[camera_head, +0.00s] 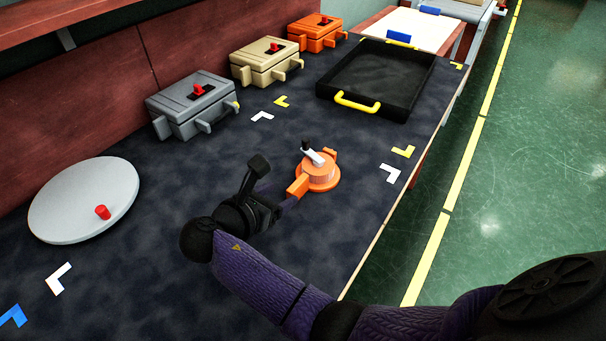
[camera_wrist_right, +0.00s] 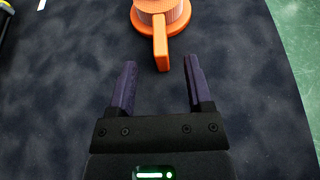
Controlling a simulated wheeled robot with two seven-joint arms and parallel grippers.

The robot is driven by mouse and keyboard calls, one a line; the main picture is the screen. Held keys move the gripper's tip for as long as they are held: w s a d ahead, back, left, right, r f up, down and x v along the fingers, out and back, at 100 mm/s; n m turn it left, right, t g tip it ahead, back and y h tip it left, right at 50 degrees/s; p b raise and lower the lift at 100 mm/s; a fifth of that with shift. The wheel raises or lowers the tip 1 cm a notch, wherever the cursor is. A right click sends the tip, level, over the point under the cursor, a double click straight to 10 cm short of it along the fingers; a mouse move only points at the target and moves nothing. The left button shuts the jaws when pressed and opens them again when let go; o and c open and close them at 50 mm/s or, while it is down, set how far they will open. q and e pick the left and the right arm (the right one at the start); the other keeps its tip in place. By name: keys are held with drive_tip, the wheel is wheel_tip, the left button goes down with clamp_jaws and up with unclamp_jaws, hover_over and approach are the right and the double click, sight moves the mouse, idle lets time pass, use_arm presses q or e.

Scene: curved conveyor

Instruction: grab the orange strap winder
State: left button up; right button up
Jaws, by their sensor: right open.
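The orange strap winder (camera_head: 318,174) lies on the dark table, with a round body, a flat orange handle pointing toward my right gripper and a white crank with a black knob on top. In the right wrist view its handle (camera_wrist_right: 160,45) shows at the top, its end at or just ahead of the opening between the fingertips. My right gripper (camera_head: 290,198) is open, its two purple fingers (camera_wrist_right: 159,68) apart on either side of the line of the handle, holding nothing. Contact with the handle cannot be told. My left gripper is not in view.
A grey disc (camera_head: 75,205) with a red knob lies at the left. Grey (camera_head: 192,103), beige (camera_head: 264,64) and orange (camera_head: 316,35) boxes line the back wall. A black tray (camera_head: 358,103) with a yellow handle stands beyond the winder. The table's right edge is near.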

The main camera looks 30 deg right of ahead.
sight(299, 182)
drive_tip(key=b+x, duration=0.4)
drive_tip(key=x, duration=0.3)
drive_tip(key=shift+w+d+f, duration=0.1)
drive_tip(key=shift+d, duration=0.25)
drive_tip(key=shift+r, duration=0.2)
drive_tip(key=shift+c, duration=1)
clamp_jaws()
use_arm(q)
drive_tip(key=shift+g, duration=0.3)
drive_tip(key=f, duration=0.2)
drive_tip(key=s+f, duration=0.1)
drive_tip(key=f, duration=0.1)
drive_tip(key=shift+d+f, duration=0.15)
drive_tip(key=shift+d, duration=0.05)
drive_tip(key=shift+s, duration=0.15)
